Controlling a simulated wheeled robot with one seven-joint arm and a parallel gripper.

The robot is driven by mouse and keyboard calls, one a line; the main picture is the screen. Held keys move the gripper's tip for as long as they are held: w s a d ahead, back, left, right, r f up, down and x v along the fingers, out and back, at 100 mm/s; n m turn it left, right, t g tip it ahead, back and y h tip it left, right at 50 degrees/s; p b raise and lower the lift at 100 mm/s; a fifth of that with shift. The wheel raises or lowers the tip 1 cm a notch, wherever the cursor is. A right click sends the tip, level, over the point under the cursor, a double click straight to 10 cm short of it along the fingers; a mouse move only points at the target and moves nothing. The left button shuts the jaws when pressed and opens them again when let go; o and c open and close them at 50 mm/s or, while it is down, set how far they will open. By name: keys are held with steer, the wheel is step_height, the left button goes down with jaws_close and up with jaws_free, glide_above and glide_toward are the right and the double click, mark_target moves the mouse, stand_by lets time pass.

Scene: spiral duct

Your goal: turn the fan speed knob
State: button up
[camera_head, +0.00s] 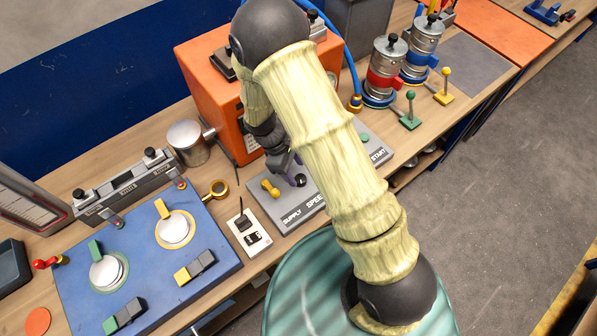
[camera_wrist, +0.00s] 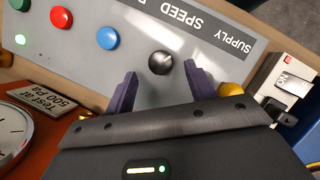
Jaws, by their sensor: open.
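The speed knob (camera_wrist: 161,62) is a small round dark-grey knob on the grey control panel (camera_wrist: 222,60), below the word SPEED in the upside-down lettering. In the wrist view my gripper (camera_wrist: 160,71) is open, with one purple finger on each side of the knob. I see gaps between the fingers and the knob; I cannot tell how far the tips stand above the panel. In the head view my gripper (camera_head: 291,170) is over the panel (camera_head: 302,212), close to the knob (camera_head: 300,180), and my arm hides part of the panel.
Blue (camera_wrist: 107,38), red (camera_wrist: 61,17) and green (camera_wrist: 27,79) round parts sit along the panel. A yellow handle (camera_head: 270,188) is left of the knob. A white switch box (camera_head: 248,234) stands beside the panel. An orange housing (camera_head: 212,82) rises behind.

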mark_target(301, 177)
steer(key=shift+p+x, duration=0.3)
steer(key=shift+x, duration=1.4)
steer(key=c, duration=1)
steer(key=shift+m, duration=0.4)
steer(key=shift+w+m+g+y+b, duration=0.15)
steer(key=shift+m+g+y+b, duration=0.3)
steer(key=shift+m, duration=0.65)
steer(key=shift+m+g+y+b, duration=0.35)
steer(key=shift+m+g+b, duration=0.1)
steer(key=shift+m, duration=1.05)
